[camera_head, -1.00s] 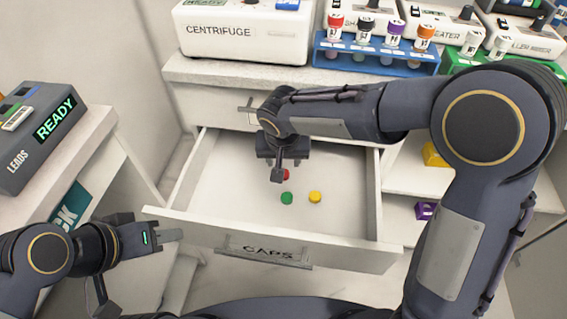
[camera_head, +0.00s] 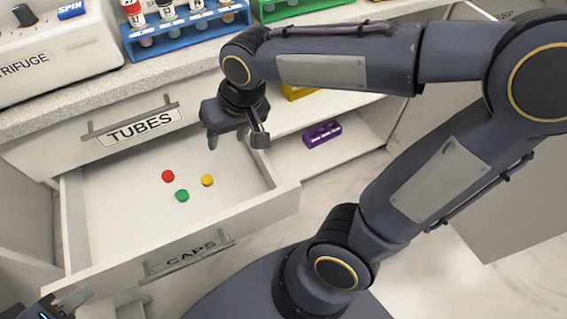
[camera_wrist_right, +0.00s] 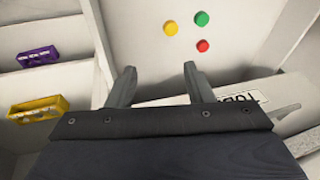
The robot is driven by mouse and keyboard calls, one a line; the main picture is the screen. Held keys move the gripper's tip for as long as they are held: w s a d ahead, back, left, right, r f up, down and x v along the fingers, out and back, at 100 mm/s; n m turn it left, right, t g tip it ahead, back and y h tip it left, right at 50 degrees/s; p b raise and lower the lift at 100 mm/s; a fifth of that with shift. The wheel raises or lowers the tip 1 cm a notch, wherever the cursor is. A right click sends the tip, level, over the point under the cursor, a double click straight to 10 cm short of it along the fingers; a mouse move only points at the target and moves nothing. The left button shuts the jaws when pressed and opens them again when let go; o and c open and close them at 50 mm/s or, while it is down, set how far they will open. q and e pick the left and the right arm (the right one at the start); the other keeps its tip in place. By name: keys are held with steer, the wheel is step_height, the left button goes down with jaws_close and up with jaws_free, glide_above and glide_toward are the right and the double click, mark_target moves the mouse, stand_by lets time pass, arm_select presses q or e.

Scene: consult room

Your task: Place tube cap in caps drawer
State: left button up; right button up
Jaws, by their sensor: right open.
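The caps drawer (camera_head: 95,262) is pulled open below the shut drawer labelled TUBES (camera_head: 140,130). Three caps lie on its floor: a red cap (camera_head: 168,176), a green cap (camera_head: 182,195) and a yellow cap (camera_head: 207,180). They also show in the right wrist view: red (camera_wrist_right: 203,46), green (camera_wrist_right: 202,18), yellow (camera_wrist_right: 170,28). My right gripper (camera_head: 232,142) is open and empty, above the drawer's back right part, apart from the caps. Its open fingers (camera_wrist_right: 157,85) show in the right wrist view. My left gripper (camera_head: 62,302) is only partly in view at the bottom left corner.
A blue rack (camera_head: 190,36) of capped tubes and a green rack (camera_head: 290,10) stand on the counter, beside the centrifuge (camera_head: 60,55). A purple rack (camera_head: 322,134) and a yellow rack (camera_head: 298,92) sit on shelves right of the drawer.

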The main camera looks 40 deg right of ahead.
steer(key=s+d+t, duration=0.1)
steer(key=s, duration=0.3)
steer(key=s+d+y, duration=0.1)
steer(key=s+d, duration=0.1)
steer(key=s, duration=0.2)
steer(key=s+d+f+t, duration=0.1)
steer(key=s, duration=0.3)
steer(key=shift+s+d+t, duration=0.15)
steer(key=shift+d+t, duration=0.15)
arm_select(q)
steer(key=shift+a, duration=0.1)
